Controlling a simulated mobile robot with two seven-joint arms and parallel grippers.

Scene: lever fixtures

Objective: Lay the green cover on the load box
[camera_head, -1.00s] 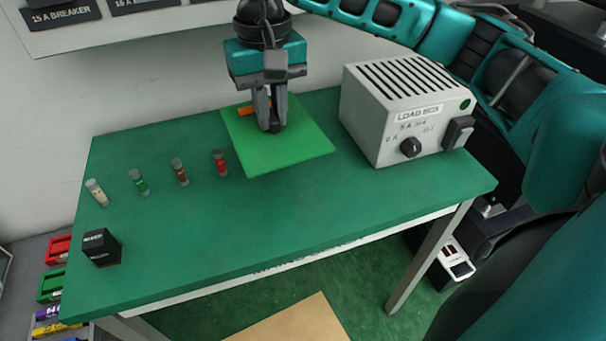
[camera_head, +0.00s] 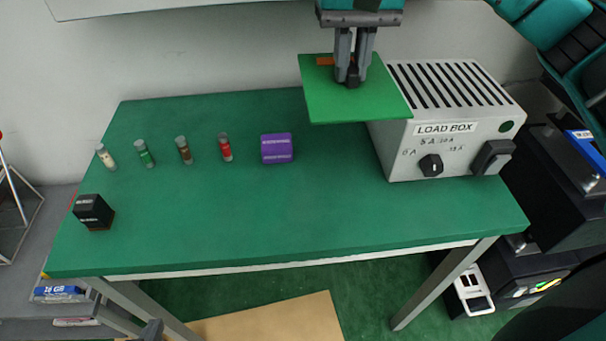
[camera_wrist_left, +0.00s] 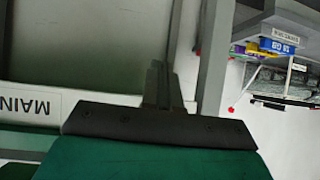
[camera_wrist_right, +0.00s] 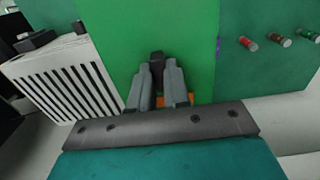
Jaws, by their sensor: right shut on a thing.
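The green cover (camera_head: 350,100) is a flat square plate with a dark knob and a small orange patch on it. My right gripper (camera_head: 352,76) is shut on the knob and holds the cover in the air. The cover overlaps the left edge of the load box (camera_head: 398,150) in the head view; the exact gap is unclear. The box is light grey with a slotted top. In the right wrist view, the cover (camera_wrist_right: 150,35) lies beside the slotted box (camera_wrist_right: 75,85).
On the green table (camera_head: 250,215) stand several small cylinders, including a red one (camera_head: 225,147), a purple block (camera_head: 277,148) and a black block (camera_head: 93,212). The box front has a knob (camera_head: 431,165) and a dark switch (camera_head: 492,157). The table's middle is clear.

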